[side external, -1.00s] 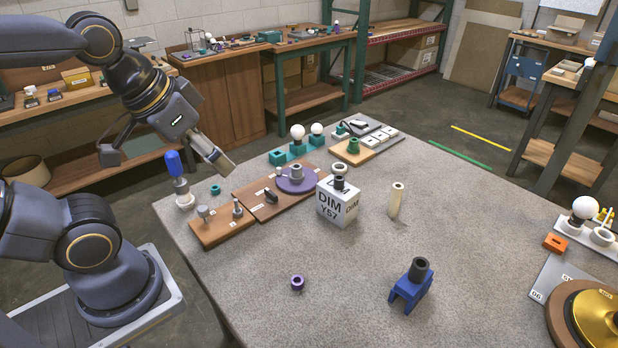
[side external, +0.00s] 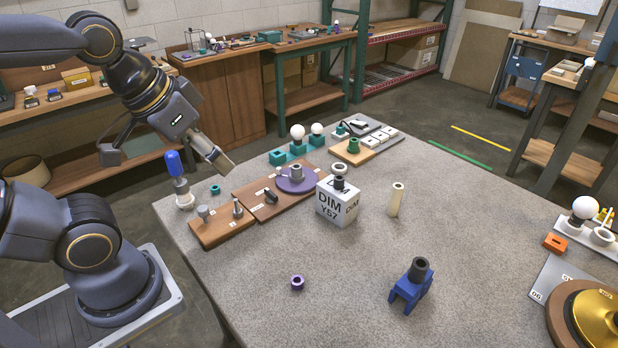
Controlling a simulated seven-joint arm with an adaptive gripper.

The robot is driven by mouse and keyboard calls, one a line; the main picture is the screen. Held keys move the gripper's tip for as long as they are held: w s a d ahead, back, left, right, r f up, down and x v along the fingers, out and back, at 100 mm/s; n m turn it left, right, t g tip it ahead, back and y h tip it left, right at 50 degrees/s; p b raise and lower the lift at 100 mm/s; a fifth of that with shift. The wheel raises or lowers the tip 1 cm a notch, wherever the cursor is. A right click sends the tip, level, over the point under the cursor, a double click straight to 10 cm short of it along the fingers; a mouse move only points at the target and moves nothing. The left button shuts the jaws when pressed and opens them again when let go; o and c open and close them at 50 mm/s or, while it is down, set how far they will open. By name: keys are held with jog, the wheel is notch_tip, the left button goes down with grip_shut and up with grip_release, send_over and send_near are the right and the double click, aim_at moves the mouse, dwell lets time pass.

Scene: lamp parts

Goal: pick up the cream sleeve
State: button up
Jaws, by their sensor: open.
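The cream sleeve (side external: 396,201) is a slim, pale cylinder with a hole in its top. It stands upright on the grey speckled table (side external: 335,275), right of a white block marked DIM Y57 (side external: 336,205). My gripper (side external: 166,160) is at the left, above the table's left end, well apart from the sleeve. Its two fingers are spread wide with nothing held. A blue-handled tool (side external: 174,163) shows between the fingers in the picture; its depth relative to them is unclear.
Wooden boards with parts (side external: 265,208) lie left of the block. Table around the sleeve's right is clear.

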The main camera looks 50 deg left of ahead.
jog(key=w+d+r+m+t, duration=0.2)
jog(key=w+r+m, duration=0.1)
jog(key=w+r, duration=0.7)
jog(key=m+g+h, duration=0.2)
jog(key=m, duration=0.1)
send_over(394, 192)
jog(key=s+a, duration=0.3)
jog(key=s, duration=0.3)
notch_tip(394, 192, down, 11)
jog(key=shift+n+g, duration=0.4)
jog(key=shift+g, duration=0.3)
jog(key=shift+s+a+f+x, duration=0.25)
jog(key=shift+s+x, duration=0.2)
jog(key=shift+x, duration=4.25)
jog(key=shift+s+a+f+x, duration=0.25)
jog(key=shift+s+x, duration=0.25)
jog(key=shift+x, duration=4.15)
jog(key=shift+s+a+f+x, duration=0.25)
jog(key=shift+s+x, duration=0.2)
jog(key=shift+x, duration=4.25)
jog(key=shift+r, duration=0.1)
